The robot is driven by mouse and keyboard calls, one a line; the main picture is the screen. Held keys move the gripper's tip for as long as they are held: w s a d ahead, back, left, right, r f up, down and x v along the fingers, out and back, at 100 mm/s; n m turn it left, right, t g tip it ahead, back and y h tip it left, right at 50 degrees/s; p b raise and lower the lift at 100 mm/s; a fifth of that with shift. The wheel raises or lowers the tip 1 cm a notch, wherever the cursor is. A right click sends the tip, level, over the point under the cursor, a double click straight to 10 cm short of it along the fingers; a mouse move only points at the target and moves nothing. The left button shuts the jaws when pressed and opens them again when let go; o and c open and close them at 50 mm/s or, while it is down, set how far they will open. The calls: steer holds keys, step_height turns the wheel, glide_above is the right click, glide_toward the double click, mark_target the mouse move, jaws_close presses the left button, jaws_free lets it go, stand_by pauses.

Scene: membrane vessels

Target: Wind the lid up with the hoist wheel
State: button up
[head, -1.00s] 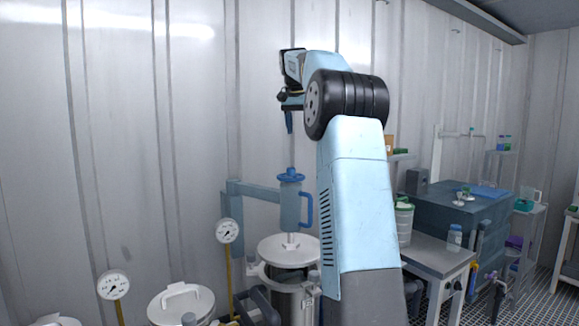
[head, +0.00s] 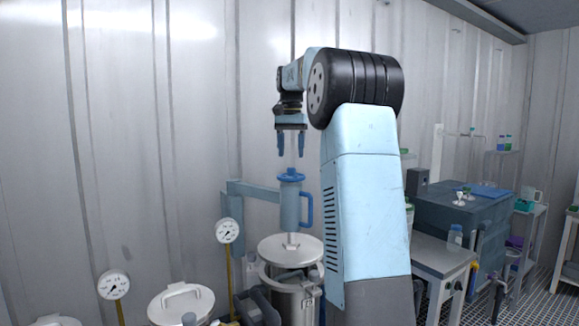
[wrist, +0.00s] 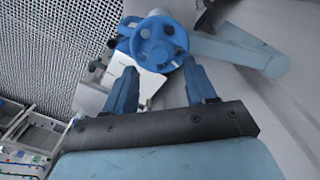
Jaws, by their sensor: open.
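The blue hoist wheel (head: 291,175) tops a blue hoist column (head: 290,208) with a side handle, carried by a blue-grey bracket arm (head: 252,190). Below it, the round pale lid (head: 270,249) hangs from a short rod, over the metal vessel (head: 287,285); a gap shows between lid and vessel rim. My gripper (head: 291,154) is open and empty, pointing down just above the wheel, not visibly touching it. In the wrist view the wheel (wrist: 158,44) shows beyond and between the two blue fingers (wrist: 161,80). Its exact distance from the fingertips is hard to tell.
Two gauges (head: 228,230) on yellow posts stand left of the hoist, with another lidded vessel (head: 180,303) in front. A wall is close behind. A grey bench (head: 442,256) and a dark blue unit (head: 461,214) stand at the right.

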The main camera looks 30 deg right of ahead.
mark_target(291, 168)
steer(key=shift+f, duration=2.65)
jaws_close()
